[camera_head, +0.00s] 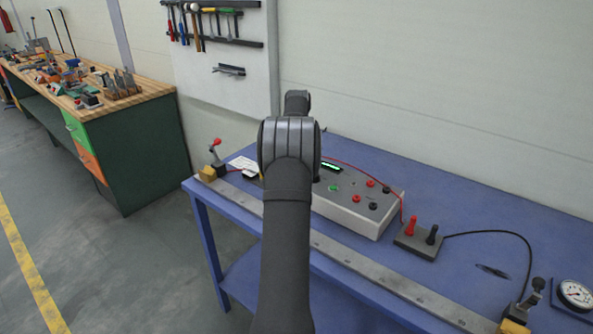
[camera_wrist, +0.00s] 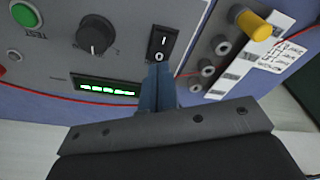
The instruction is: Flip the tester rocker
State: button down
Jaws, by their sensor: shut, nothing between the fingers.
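The tester is a grey box (camera_head: 350,213) on the blue bench, partly hidden behind my arm in the head view. In the wrist view its panel (camera_wrist: 60,50) shows a black rocker (camera_wrist: 162,41) marked with a line and a circle. My gripper (camera_wrist: 160,68) is shut and empty, its blue fingers together. The fingertips are at the rocker's lower end, by the circle mark. I cannot tell whether they touch it or which end is pressed in. The head view hides the rocker and my fingers behind my arm.
Beside the rocker are a dark knob (camera_wrist: 97,34), a lit green display (camera_wrist: 107,87), a green button (camera_wrist: 24,14), sockets (camera_wrist: 221,45) and a yellow plug (camera_wrist: 254,26). A metal rail (camera_head: 360,264) runs along the bench front. A red-and-black terminal block (camera_head: 418,243) stands right of the tester.

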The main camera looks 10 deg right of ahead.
jog(key=shift+f, duration=0.9)
dwell(0.9)
jog(key=shift+r, duration=3.55)
notch_tip(320, 180, down, 7)
jog(key=shift+r, duration=0.15)
